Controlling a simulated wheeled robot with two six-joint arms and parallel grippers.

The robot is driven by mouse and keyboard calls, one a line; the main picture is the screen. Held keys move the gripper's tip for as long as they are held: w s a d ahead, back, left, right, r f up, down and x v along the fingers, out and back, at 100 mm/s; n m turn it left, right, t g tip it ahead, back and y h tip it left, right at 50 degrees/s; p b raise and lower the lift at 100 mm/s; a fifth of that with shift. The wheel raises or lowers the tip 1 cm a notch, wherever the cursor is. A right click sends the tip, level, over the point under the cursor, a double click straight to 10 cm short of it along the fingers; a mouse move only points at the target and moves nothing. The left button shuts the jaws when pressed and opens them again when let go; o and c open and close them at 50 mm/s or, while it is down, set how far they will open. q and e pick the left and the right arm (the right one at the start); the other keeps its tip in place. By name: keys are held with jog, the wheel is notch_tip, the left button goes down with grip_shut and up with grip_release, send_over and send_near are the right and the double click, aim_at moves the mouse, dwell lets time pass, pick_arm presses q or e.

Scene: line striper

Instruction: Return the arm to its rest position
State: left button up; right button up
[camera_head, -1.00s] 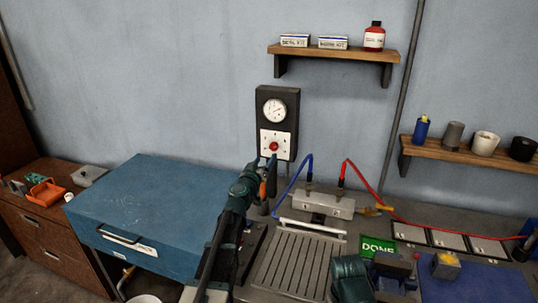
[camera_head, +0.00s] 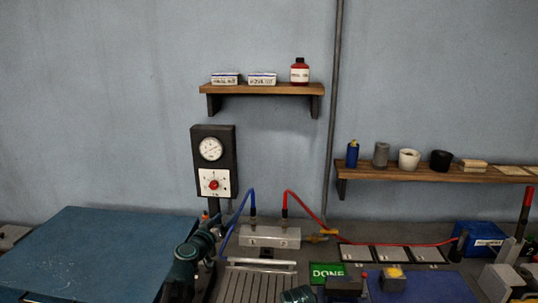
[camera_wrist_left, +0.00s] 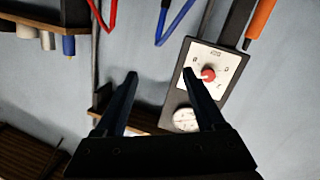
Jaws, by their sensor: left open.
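My left arm comes in at the bottom left of the head view, and its gripper (camera_head: 208,222) is below the wall control box (camera_head: 214,147). In the wrist view the two dark fingers of this gripper (camera_wrist_left: 160,75) are spread, with nothing between them. The box's red knob (camera_head: 213,184) sits on a white dial plate under a round gauge (camera_head: 210,149). The knob also shows in the wrist view (camera_wrist_left: 208,74), beyond one finger and apart from it. Teal and dark parts that seem to be my right arm show at the bottom edge; its fingertips cannot be made out.
A blue cabinet top (camera_head: 85,250) is at the left. A metal manifold block (camera_head: 269,237) with a blue hose (camera_head: 238,212) and a red hose (camera_head: 305,212) stands behind a slatted plate (camera_head: 255,284). A green DONE pad (camera_head: 327,270) lies right. Two wall shelves hold small containers.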

pick_arm(q)
jog(key=s+d+f+m+g+h, duration=0.2)
jog(key=s+d+f, duration=0.1)
jog(key=d, duration=0.3)
jog(key=s+d+f+m+g+h, duration=0.1)
jog(key=s+d+f+m+g, duration=0.15)
jog(key=d, duration=0.25)
jog(key=s+d+f+g+y, duration=0.1)
jog(key=s+d+f+g, duration=0.1)
jog(key=s, duration=0.4)
jog(key=s+d+f+m+g+y, duration=0.1)
jog(key=s+d+f+g, duration=0.2)
jog(key=s+f+g, duration=0.1)
jog(key=s+d+f+g+y, duration=0.1)
jog(key=s+d+f+g, duration=0.1)
jog(key=s+f, duration=0.4)
jog(key=shift+s+d+f+m+g, duration=0.15)
jog(key=shift+s+m+g, duration=0.2)
jog(key=shift+s+g, duration=0.35)
jog(key=s+a+f+n+g+y, duration=0.1)
jog(key=s+a+f+g+y, duration=0.1)
jog(key=s+a+y, duration=0.3)
jog(key=s+a+g, duration=0.1)
jog(key=s, duration=0.3)
jog(key=shift+s+n+y, duration=0.3)
jog(key=shift+s+y, duration=0.05)
jog(key=shift+y, duration=0.05)
